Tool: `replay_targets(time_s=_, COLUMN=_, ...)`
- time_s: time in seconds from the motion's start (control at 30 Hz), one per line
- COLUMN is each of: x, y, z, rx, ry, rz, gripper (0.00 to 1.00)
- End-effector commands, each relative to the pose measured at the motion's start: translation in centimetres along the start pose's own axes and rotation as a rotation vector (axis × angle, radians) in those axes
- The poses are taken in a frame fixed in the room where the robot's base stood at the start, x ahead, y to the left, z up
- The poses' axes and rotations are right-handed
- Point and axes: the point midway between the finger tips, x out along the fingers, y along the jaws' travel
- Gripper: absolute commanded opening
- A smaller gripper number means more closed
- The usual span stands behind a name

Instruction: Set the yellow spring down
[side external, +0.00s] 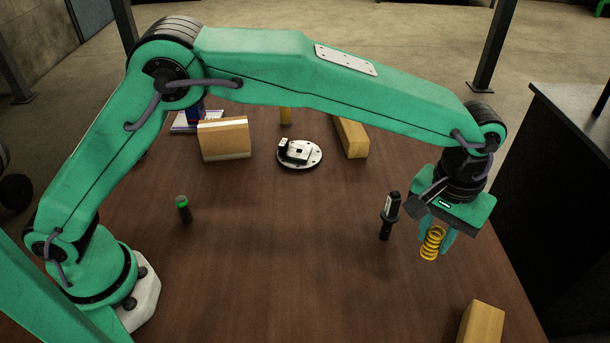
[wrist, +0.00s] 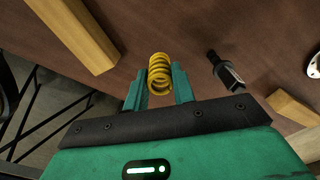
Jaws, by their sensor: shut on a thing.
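The yellow spring (side external: 432,243) is a coil held in my gripper (side external: 444,238) at the right side of the table. In the wrist view the spring (wrist: 160,73) sits between the two green fingers of my gripper (wrist: 159,85), which are shut on it. The spring hangs below the gripper body, roughly upright and slightly tilted in the side view. I cannot tell for sure whether its lower end touches the table.
A black injector-like part (side external: 389,216) stands just left of the spring. A wooden block (side external: 481,323) lies at the front right, another (side external: 351,138) further back. A round metal plate (side external: 300,155), a box-like block (side external: 224,139) and a green-topped cylinder (side external: 183,208) stand farther left. The table's front middle is clear.

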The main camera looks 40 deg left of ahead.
Motion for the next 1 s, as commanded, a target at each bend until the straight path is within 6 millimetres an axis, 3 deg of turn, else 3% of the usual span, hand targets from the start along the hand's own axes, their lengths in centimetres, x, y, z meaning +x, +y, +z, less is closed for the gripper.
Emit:
replay_targets(time_s=0.37, x=0.9, y=-0.4, z=-0.9, rx=-0.002, ry=0.001, rz=0.001, gripper=0.00)
replay_targets(time_s=1.0, x=6.6, y=-4.5, z=-9.2, rx=-0.002, ry=0.005, rz=0.000, gripper=0.00)
